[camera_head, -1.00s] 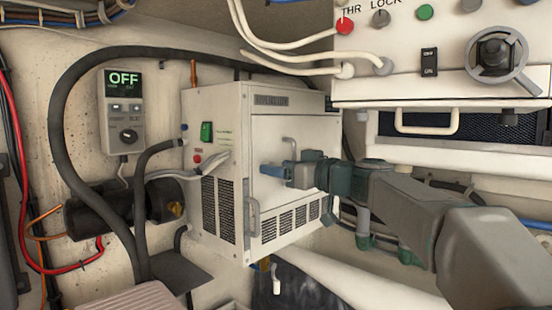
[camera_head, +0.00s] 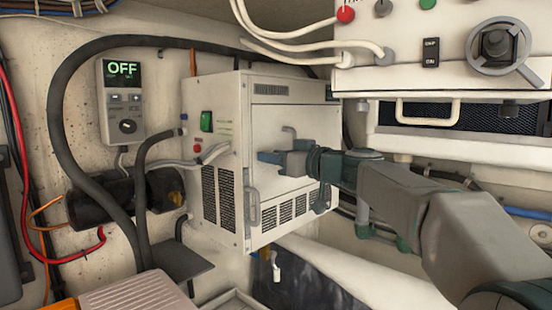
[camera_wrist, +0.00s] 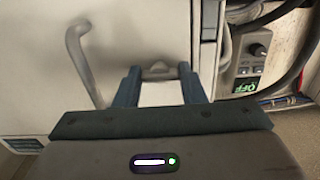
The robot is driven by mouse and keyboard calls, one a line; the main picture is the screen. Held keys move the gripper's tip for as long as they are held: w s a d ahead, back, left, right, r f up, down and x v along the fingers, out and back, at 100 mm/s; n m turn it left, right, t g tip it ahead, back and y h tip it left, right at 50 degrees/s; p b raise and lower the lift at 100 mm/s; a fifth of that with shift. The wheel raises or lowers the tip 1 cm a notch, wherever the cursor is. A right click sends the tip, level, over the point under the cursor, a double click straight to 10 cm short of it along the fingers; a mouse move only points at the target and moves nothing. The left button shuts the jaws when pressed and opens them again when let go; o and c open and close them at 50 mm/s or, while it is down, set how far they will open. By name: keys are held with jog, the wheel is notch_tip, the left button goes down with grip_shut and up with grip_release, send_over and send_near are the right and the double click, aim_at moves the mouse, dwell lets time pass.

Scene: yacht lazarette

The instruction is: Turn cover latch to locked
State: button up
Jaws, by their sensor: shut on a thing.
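The white box unit with its front cover (camera_head: 285,115) stands left of middle in the head view. My gripper (camera_head: 268,157) is at the left part of this cover, its fingers pointing left and inward. In the wrist view my gripper (camera_wrist: 158,76) has a finger on each side of a small grey latch (camera_wrist: 157,69) on the pale cover, and it is shut on it. The fingers hide the latch in the head view, and its lock marking cannot be read.
A bent grey handle (camera_wrist: 84,60) stands out from the cover beside my gripper. A controller reading OFF (camera_head: 122,100) hangs on the left wall, with thick black hoses near it. A white control panel (camera_head: 400,75) overhangs at the upper right.

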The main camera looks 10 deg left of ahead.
jog(key=shift+f, duration=0.1)
jog(key=m+b, duration=0.2)
jog(key=m, duration=0.1)
jog(key=shift+f+b, duration=0.1)
jog(key=shift+b, duration=0.2)
jog(key=m+b, duration=0.1)
jog(key=m, duration=0.4)
jog(key=shift+m+b, duration=0.3)
jog(key=shift+b, duration=0.1)
jog(key=shift+r+m+p, duration=0.2)
jog(key=shift+m+p, duration=0.1)
jog(key=shift+m, duration=4.2)
jog(key=o, duration=1)
